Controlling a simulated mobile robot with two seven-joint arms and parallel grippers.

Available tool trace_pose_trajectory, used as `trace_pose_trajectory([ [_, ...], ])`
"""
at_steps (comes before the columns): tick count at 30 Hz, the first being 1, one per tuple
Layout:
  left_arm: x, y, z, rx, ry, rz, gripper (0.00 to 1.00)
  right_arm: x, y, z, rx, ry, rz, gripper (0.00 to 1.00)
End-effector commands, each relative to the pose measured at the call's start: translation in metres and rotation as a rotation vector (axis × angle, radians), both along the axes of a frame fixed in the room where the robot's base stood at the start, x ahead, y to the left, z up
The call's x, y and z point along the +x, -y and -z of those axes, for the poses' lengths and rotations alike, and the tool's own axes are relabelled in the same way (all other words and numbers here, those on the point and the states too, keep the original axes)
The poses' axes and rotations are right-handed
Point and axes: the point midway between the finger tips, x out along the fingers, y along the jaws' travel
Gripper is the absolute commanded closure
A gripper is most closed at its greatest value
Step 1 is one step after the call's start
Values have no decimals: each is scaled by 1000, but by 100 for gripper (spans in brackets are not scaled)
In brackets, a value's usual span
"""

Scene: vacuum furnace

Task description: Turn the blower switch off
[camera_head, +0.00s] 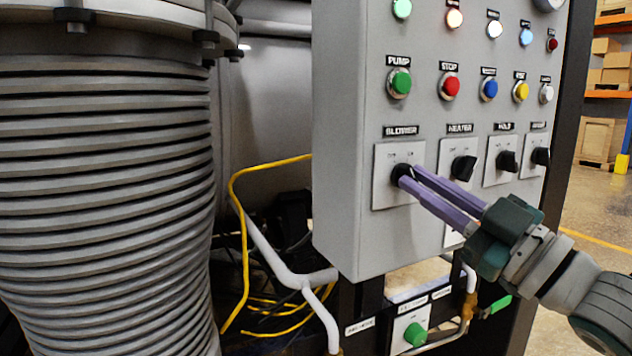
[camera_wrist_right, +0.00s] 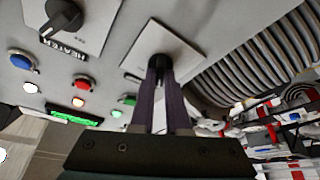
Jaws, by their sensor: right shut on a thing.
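The blower switch (camera_head: 399,172) is a black knob on a light square plate, under the BLOWER label (camera_head: 401,131) on the grey control box. My right gripper (camera_head: 408,174) comes in from the lower right, its purple fingers closed on the knob. In the right wrist view the blower knob (camera_wrist_right: 158,65) sits between the fingertips of the right gripper (camera_wrist_right: 160,80), which partly hide it, so its exact angle is hard to tell. My left gripper is in neither view.
The heater switch (camera_head: 463,167) and hold switch (camera_head: 507,161) sit right of the blower switch, with another knob beyond. Push buttons, including the green pump button (camera_head: 399,82), are above. A ribbed grey hose (camera_head: 105,190) fills the left. A green valve knob (camera_head: 415,334) is below.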

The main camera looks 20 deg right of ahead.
Motion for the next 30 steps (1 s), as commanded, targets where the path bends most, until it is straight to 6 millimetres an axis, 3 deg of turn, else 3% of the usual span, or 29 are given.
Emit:
trace_pose_trajectory([
  [11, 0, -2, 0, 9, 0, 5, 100, 0, 0, 0, -9, 1, 0, 100],
  [12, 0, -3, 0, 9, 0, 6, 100, 0, 0, 0, -9, 1, 0, 83],
  [19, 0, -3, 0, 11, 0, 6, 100, 0, 0, 0, -6, 1, 0, 57],
  [30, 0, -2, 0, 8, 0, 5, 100, -7, 2, 4, -5, -2, 0, 56],
])
